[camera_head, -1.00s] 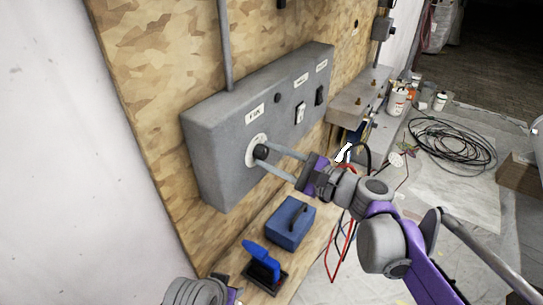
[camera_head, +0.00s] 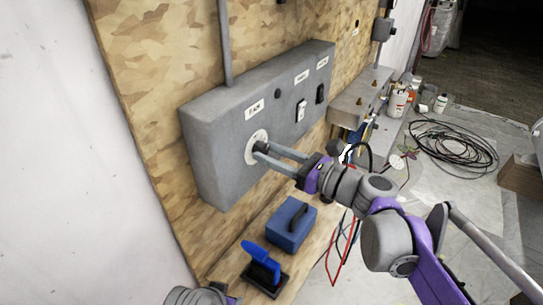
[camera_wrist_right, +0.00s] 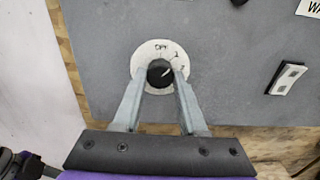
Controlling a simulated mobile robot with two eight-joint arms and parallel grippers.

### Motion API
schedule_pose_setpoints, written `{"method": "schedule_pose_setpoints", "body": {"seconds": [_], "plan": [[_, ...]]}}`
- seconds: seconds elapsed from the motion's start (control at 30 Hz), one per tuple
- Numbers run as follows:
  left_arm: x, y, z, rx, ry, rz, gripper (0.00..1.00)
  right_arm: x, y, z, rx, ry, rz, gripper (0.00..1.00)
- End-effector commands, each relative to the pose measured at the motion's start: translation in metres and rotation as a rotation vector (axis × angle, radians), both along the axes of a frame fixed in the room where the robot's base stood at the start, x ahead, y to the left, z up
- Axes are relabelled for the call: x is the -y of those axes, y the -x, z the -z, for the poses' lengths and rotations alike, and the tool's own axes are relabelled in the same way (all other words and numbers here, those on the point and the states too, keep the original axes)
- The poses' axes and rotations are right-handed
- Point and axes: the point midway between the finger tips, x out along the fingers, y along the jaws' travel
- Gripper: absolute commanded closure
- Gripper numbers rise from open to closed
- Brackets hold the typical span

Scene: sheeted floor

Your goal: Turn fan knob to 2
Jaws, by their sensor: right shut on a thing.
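The grey fan box (camera_head: 225,140) is on the wooden panel, with a "FAN" label (camera_head: 254,110) above a white round dial (camera_head: 250,146). In the right wrist view the dial (camera_wrist_right: 144,58) reads "OFF" at the top, with a 1 and further marking to its right. The black fan knob (camera_wrist_right: 160,73) sits at the dial's centre; its light pointer line slants to the upper right, though the exact mark is hard to tell. My right gripper (camera_head: 259,150) is shut on the knob, one finger on each side. My left gripper is not clearly visible.
Switches (camera_head: 301,110) sit further right on the box. A blue case (camera_head: 291,224) and a blue-handled tool (camera_head: 262,262) stand on the wooden ledge below. Red and dark cables hang near my right arm. Coiled black cable (camera_head: 455,140) lies on the floor.

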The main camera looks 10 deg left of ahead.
Motion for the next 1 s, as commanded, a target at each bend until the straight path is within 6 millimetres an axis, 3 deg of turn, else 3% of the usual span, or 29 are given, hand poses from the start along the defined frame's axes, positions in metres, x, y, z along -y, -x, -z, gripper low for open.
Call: {"method": "schedule_pose_setpoints", "body": {"seconds": [0.6, 1.0], "plan": [[0.000, 0.005, 0.018, -0.009, 0.000, 0.000, 0.50, 0.000, 0.001, 0.001, -0.497, -0.179, 0.000, 1.00], [0.000, 0.005, 0.022, -0.010, 0.000, 0.000, 0.50, 0.000, 0.001, 0.000, -0.639, -0.231, 0.000, 1.00]]}}
